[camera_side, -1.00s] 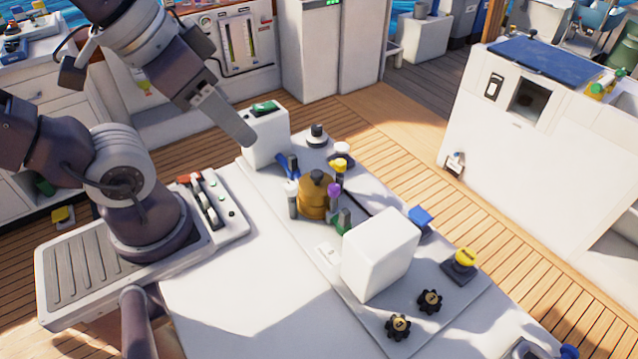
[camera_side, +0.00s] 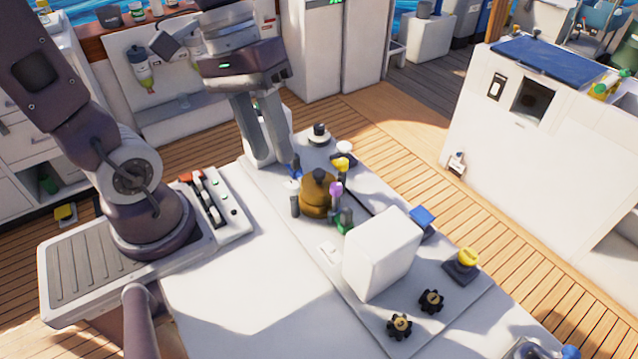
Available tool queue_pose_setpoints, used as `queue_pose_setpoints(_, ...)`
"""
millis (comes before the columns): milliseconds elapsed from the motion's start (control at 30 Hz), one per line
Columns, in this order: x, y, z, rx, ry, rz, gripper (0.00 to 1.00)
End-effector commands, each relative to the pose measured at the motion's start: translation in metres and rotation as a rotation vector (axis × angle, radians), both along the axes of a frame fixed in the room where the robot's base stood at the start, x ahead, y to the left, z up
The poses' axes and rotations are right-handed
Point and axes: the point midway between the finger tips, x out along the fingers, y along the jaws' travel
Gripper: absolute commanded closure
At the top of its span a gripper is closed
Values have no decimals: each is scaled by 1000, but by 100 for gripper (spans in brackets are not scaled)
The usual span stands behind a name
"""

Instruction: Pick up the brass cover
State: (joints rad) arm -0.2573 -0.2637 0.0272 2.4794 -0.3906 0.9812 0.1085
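The brass cover (camera_side: 314,200) is a squat gold-brown dome with a dark knob (camera_side: 319,175) on top. It sits on the white worktop panel, ringed closely by small coloured-topped posts. My gripper (camera_side: 270,156) points down, above and to the left of the cover, in front of the white box at the back. Its two fingers look apart, with nothing seen between them. The fingers are clear of the cover.
A purple-topped post (camera_side: 335,190), a yellow-topped one (camera_side: 341,164) and a green piece (camera_side: 343,220) crowd the cover. A large white block (camera_side: 380,255) stands to its lower right. A switch panel (camera_side: 212,205) is at left. The front worktop (camera_side: 240,300) is clear.

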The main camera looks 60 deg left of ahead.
Motion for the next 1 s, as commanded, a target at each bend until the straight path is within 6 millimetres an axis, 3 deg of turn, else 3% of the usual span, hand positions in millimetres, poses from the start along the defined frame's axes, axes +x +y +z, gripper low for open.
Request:
queue_pose_setpoints(33, 15, 2, -12, -127, 120, 120, 68)
queue_pose_setpoints(167, 66, 20, -42, -477, 337, 474, 68)
queue_pose_setpoints(300, 114, 75, -96, -824, 478, 911, 68)
queue_pose_setpoints(400, 126, 118, -144, -1004, 524, 1197, 68)
queue_pose_setpoints(533, 123, 154, -192, -1129, 545, 1443, 68)
queue_pose_setpoints(667, 122, 163, -210, -1165, 550, 1526, 68)
queue_pose_setpoints(1000, 154, 127, -239, -1162, 553, 1526, 68)
